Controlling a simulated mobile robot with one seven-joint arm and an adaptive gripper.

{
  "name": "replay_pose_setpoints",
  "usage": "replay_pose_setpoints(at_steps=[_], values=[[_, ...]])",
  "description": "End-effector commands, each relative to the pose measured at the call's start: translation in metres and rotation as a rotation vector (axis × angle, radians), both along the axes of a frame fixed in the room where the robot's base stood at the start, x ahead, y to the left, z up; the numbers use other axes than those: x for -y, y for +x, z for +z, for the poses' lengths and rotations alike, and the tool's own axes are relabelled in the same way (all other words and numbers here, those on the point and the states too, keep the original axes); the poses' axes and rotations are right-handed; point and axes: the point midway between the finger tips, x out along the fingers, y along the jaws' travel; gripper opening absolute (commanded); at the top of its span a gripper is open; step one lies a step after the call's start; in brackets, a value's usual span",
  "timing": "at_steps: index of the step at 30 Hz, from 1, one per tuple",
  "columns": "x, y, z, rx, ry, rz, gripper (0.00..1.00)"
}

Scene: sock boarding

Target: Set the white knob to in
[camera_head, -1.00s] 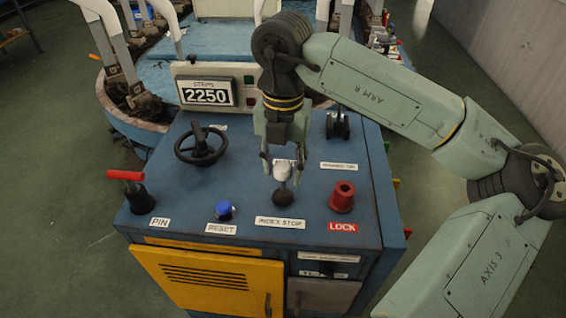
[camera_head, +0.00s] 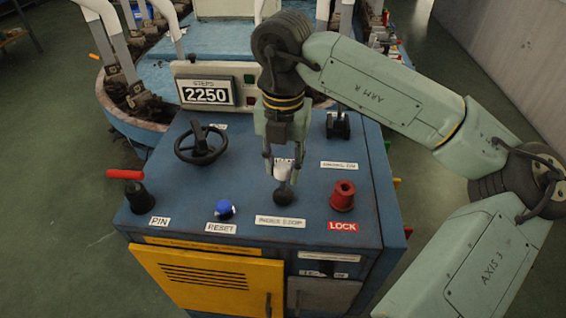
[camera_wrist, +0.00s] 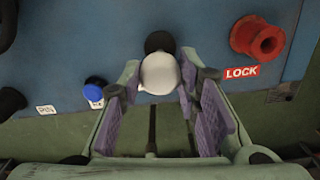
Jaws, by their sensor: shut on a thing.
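The white knob (camera_head: 283,171) stands on a dark base (camera_head: 284,195) on the sloped blue panel, behind a label that seems to read INDEX STOP (camera_head: 280,222). My gripper (camera_head: 283,175) reaches down from above, shut on the white knob with a finger on each side. In the wrist view the knob's round white top (camera_wrist: 159,73) sits between the purple-lined fingers of my gripper (camera_wrist: 158,95). The dark base shows just beyond it. Whether the knob is in or out cannot be told.
A red LOCK knob (camera_head: 343,196) stands close on the right. A blue RESET button (camera_head: 225,209) and a red-handled PIN lever (camera_head: 133,189) are on the left. A black handwheel (camera_head: 201,146) and a STEPS display reading 2250 (camera_head: 207,95) are behind.

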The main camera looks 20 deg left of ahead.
Motion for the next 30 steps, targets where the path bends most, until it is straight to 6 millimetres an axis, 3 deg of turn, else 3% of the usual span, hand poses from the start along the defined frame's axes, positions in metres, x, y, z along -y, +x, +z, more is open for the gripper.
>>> replay_pose_setpoints(at_steps=[7, 17, 18, 27, 30], values=[[0.0, 0.0, -0.029, 0.002, -0.003, -0.001, 0.0], [0.0, -0.001, -0.03, -0.004, -0.003, 0.001, 0.0], [0.0, -0.001, -0.031, -0.004, -0.003, 0.001, 0.31], [0.0, -0.001, -0.029, -0.002, -0.002, 0.001, 0.51], [0.0, 0.0, -0.029, -0.001, -0.001, 0.001, 0.51]])
